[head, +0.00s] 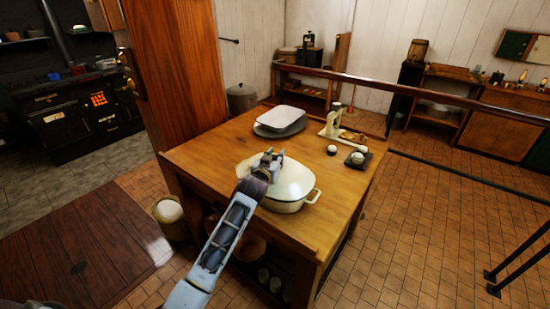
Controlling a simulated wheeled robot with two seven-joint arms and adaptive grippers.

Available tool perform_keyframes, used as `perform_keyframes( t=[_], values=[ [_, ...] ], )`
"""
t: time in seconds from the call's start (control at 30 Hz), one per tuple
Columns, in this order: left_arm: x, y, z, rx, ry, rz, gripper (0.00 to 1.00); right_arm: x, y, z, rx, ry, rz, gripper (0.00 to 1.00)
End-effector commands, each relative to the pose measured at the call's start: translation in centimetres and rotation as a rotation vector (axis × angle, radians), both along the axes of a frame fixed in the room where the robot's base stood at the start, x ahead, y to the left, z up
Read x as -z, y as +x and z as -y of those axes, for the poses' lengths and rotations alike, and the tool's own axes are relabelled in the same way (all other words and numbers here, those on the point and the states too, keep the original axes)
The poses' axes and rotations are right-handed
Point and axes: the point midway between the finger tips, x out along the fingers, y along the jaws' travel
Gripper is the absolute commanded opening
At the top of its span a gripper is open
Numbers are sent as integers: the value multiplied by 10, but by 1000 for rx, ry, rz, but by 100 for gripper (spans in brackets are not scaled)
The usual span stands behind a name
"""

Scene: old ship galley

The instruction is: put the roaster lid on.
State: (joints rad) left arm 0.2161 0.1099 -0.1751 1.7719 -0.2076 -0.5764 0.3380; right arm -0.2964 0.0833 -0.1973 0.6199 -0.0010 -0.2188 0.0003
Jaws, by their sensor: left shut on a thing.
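The cream roaster (286,207) stands on the wooden table near its front edge, with a loop handle at its right end. The domed cream lid (296,178) is over it, roughly lined up with it. I cannot tell whether the rims touch all round or a small gap is left. My left gripper (268,168) reaches in from the lower left and is shut at the lid's left part, where the fingers hide the grip itself. My right gripper is not in view.
A white dish (281,117) lies on a grey tray at the table's back. A cream stand (332,122), a small white-topped item (332,150) and a dark square block (358,159) are at the right. The front right tabletop is clear.

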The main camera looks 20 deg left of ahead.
Motion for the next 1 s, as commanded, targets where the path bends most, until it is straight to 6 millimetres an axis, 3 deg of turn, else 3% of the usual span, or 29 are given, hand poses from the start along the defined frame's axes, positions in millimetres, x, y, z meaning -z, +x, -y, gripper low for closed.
perform_keyframes(
  t=[0.53, 0.57, 0.73, 1.0],
  values=[
    [5, 0, 0, 0, 0, 3, 0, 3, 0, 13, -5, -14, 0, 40],
    [5, 0, 0, 0, 0, 4, 29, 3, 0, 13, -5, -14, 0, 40],
    [5, 0, 0, 0, 0, 3, 51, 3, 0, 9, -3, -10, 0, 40],
    [8, 0, 0, 0, 0, -3, 53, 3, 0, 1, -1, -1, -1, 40]
  ],
)
